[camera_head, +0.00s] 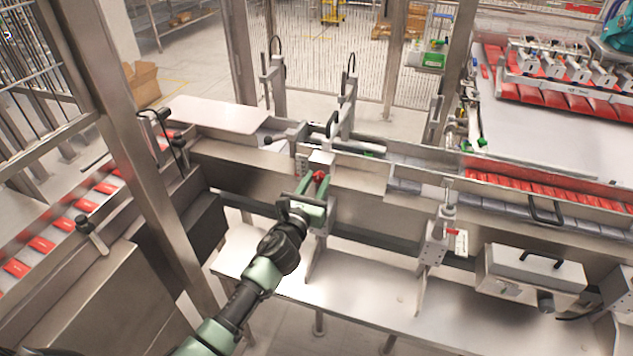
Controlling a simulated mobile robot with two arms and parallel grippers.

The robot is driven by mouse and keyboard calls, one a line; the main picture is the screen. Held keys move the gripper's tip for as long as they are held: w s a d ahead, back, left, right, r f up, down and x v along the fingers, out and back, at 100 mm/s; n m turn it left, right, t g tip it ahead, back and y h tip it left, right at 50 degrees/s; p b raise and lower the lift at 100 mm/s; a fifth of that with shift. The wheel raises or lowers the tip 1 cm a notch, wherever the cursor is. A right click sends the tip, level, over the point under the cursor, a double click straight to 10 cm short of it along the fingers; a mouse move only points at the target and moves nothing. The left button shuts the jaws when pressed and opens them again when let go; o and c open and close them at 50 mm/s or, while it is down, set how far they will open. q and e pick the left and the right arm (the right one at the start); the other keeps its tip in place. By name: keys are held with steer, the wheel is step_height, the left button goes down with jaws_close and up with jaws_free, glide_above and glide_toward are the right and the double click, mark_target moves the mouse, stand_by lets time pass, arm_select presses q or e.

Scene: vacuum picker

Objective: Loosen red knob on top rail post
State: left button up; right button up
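The small red knob (320,176) shows near the middle of the head view, on a grey metal post (321,158) at the front rail (350,172) of the conveyor. My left gripper (314,180) reaches up to it from the lower left. Its two green fingers are apart, with the knob at the fingertips, closer to the right finger. I cannot tell whether a finger touches the knob. The fingers partly cover the knob's surroundings. My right gripper is not in view.
A steel shelf (350,302) lies below the rail. A bracket post (437,235) and a grey box with a handle (530,275) stand to the right. A steel frame post (150,200) rises close to the left. Red packs (550,193) line the conveyor at the right.

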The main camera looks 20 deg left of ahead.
arm_select(q)
jaws_close()
